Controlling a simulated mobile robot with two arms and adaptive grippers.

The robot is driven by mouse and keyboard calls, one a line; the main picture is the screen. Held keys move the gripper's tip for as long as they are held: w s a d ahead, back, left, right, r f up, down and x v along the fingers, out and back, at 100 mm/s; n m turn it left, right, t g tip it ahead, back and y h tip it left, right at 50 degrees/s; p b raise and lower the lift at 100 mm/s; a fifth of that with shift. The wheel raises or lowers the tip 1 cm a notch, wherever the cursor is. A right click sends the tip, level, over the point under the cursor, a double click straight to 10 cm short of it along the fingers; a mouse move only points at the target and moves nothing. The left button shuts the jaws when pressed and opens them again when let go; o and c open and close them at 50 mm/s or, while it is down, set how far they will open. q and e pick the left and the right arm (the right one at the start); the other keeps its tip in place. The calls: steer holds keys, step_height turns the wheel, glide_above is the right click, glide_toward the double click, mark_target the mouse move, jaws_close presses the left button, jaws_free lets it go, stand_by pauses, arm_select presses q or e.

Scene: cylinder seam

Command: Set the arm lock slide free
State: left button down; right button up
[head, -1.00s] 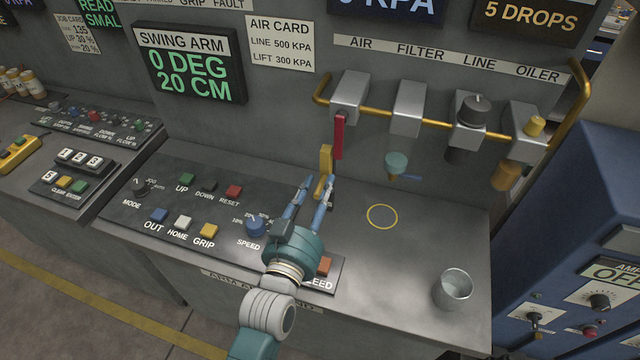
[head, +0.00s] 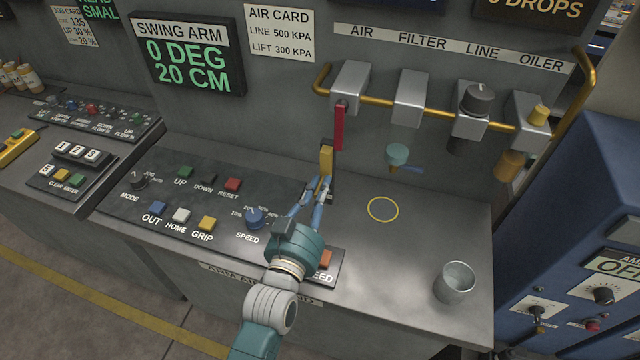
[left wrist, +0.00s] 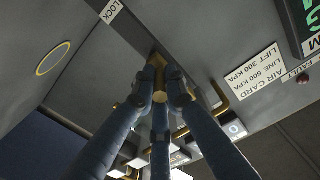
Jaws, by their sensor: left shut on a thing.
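The arm lock slide shows as a yellow upright handle (head: 326,160) on a dark strip at the back of the bench, below a red lever. My left gripper (head: 324,182) is shut on its lower part, with blue fingers on both sides. The fingers hide part of the handle. My right gripper is in neither view.
The red lever (head: 339,128) hangs close above the handle from the brass air line. A teal valve (head: 397,155) is to the right. A yellow ring mark (head: 383,209) and a metal cup (head: 455,283) are on the bench. The button panel (head: 190,200) lies left of my arm.

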arm_select(q)
step_height(320, 180, down, 2)
steer(key=shift+f, duration=0.25)
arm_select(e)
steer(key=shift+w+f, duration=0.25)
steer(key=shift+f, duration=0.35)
arm_select(q)
steer(key=c, duration=1.8)
jaws_free()
steer(key=shift+f, duration=0.1)
steer(key=shift+o, duration=0.2)
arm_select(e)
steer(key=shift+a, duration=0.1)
arm_select(q)
steer(key=shift+s, duration=0.1)
steer(key=v, duration=1.1)
steer(key=shift+s+a, duration=0.2)
steer(key=shift+s, duration=0.15)
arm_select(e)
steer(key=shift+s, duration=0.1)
